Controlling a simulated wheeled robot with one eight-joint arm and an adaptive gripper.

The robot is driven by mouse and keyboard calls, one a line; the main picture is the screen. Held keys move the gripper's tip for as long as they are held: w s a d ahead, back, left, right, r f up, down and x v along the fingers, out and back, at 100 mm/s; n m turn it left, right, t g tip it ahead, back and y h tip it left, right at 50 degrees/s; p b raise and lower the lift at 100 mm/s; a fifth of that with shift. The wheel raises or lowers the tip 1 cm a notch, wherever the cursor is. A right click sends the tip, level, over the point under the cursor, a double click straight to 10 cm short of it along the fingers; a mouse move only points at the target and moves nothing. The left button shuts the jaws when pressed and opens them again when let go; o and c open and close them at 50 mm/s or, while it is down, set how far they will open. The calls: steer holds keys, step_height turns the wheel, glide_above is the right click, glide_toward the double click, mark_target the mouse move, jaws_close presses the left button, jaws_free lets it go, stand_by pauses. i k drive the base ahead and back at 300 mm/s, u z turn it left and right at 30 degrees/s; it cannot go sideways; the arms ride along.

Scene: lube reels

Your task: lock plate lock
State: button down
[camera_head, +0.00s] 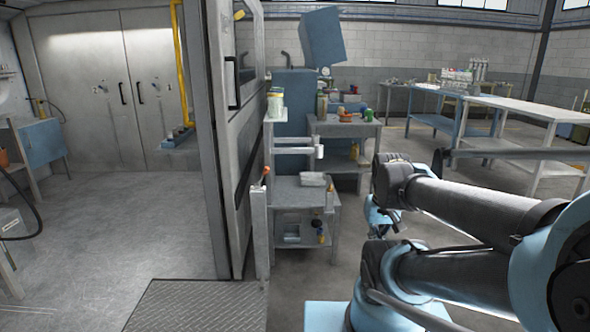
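I cannot make out a plate lock for certain. A grey post (260,235) stands beside the sliding door's edge, with a red-tipped lever (265,176) at its top. A diamond-pattern metal plate (195,306) lies on the floor in front of the doorway. My gripper (392,226) shows small and partly hidden behind my arm's links, right of the post and well apart from it. Its fingers are too small and covered to tell whether they are open or shut, or hold anything.
The grey sliding door (237,120) stands left of the post. A low grey cart (303,200) with small items stands right behind the post. A workbench (343,128) and long tables (525,106) are farther back. Open floor lies inside the doorway.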

mark_target(267, 168)
steer(key=u, duration=0.25)
steer(key=i, duration=0.9)
steer(key=u, duration=0.5)
